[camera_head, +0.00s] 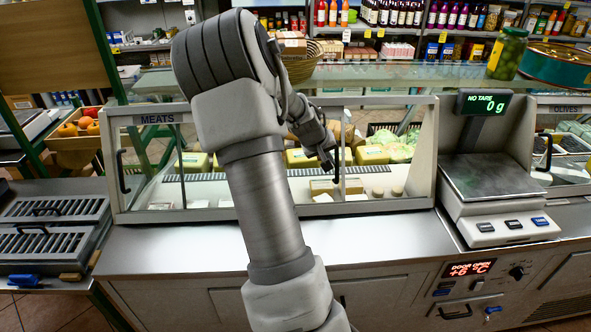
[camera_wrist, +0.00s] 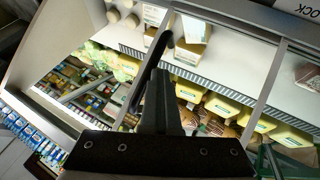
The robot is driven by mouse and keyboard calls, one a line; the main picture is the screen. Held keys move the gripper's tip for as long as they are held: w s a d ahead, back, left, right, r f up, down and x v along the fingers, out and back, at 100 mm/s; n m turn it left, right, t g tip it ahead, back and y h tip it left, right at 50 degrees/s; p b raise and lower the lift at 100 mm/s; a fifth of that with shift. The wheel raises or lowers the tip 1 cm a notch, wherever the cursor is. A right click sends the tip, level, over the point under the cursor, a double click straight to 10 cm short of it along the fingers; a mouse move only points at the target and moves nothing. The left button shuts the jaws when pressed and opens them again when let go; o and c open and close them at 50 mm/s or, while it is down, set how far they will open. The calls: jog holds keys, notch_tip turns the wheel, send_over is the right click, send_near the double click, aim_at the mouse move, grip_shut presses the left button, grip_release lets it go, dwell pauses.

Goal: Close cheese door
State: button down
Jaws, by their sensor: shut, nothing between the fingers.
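The glass-fronted display case (camera_head: 290,213) stands on the counter, with yellow packs and small white items inside. A dark upright handle (camera_head: 337,180) shows near the middle of its front, on what looks like the cheese door; no cheese label is readable. My gripper (camera_head: 329,164) is at this handle, with its fingers shut and empty. In the wrist view the shut fingers (camera_wrist: 162,100) lie right beside the dark curved handle (camera_wrist: 167,45); I cannot tell whether they touch. My arm hides part of the case front.
A red display (camera_head: 470,269) reads DOOR OPEN, +6°C. A scale (camera_head: 495,180) stands right of the case. A MEATS label (camera_head: 158,119) and another dark handle (camera_head: 122,170) are at the case's left. A pickle jar (camera_head: 508,55) stands on the glass shelf above.

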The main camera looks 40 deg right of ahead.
jog(key=s+d+b, duration=0.1)
jog(key=s+d, duration=1.7)
jog(key=d, duration=0.3)
jog(key=shift+d+b, duration=0.3)
jog(key=shift+b, duration=0.05)
jog(key=shift+s+r, duration=0.1)
jog(key=shift+s, duration=0.1)
